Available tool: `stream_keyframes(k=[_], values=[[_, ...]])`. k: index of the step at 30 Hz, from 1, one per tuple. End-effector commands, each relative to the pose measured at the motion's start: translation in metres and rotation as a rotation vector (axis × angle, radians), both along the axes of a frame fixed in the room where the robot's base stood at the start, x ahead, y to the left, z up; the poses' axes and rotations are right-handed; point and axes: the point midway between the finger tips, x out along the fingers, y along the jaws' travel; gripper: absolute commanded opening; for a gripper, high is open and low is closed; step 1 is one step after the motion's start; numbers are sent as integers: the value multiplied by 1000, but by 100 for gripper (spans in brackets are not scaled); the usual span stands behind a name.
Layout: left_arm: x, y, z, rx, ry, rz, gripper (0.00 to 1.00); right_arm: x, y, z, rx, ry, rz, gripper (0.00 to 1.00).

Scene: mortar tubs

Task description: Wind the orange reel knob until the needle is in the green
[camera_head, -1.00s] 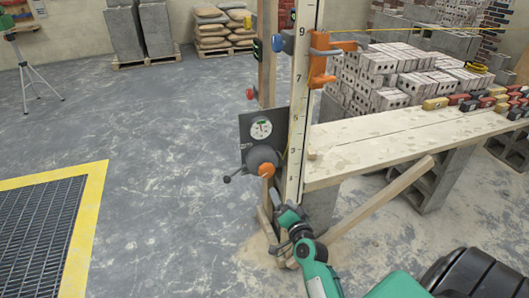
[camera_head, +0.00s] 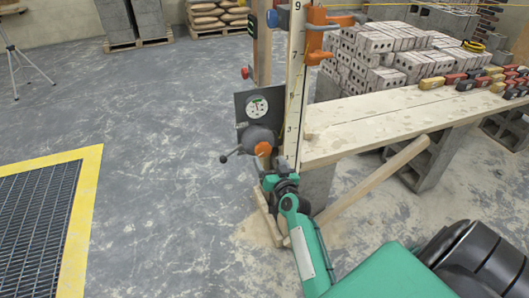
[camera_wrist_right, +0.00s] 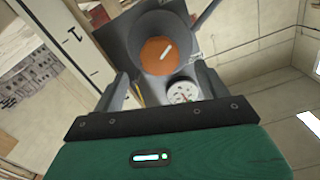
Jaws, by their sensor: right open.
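The orange reel knob (camera_head: 263,148) sits on the front of the grey reel (camera_head: 258,137), below a round white gauge (camera_head: 257,106) on a dark plate. The gauge has a green patch near its top; its needle is too small to read surely. In the right wrist view the orange knob (camera_wrist_right: 158,55) with its white mark lies just beyond the fingers, and the gauge (camera_wrist_right: 182,93) shows below it. My right gripper (camera_wrist_right: 163,85) is open and empty, facing the knob; in the head view it (camera_head: 266,172) is just below the knob. My left gripper is out of view.
A numbered upright staff (camera_head: 294,85) with an orange clamp (camera_head: 316,45) stands right beside the reel. A black-knobbed lever (camera_head: 224,158) sticks out left of the reel. A plank bench (camera_head: 380,122) with a diagonal brace (camera_head: 375,185) lies to the right.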

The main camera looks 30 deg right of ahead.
Motion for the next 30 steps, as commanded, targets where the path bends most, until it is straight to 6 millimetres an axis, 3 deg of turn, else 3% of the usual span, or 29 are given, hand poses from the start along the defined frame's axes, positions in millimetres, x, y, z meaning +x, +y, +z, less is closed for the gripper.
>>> stream_keyframes(k=[3,9,23,30], values=[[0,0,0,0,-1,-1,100,22,-5,1,0,-2,0,76],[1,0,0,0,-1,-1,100,46,-11,0,0,-1,0,76],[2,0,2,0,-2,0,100,57,-14,0,0,0,0,76],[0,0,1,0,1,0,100,57,-14,0,0,0,0,31]])
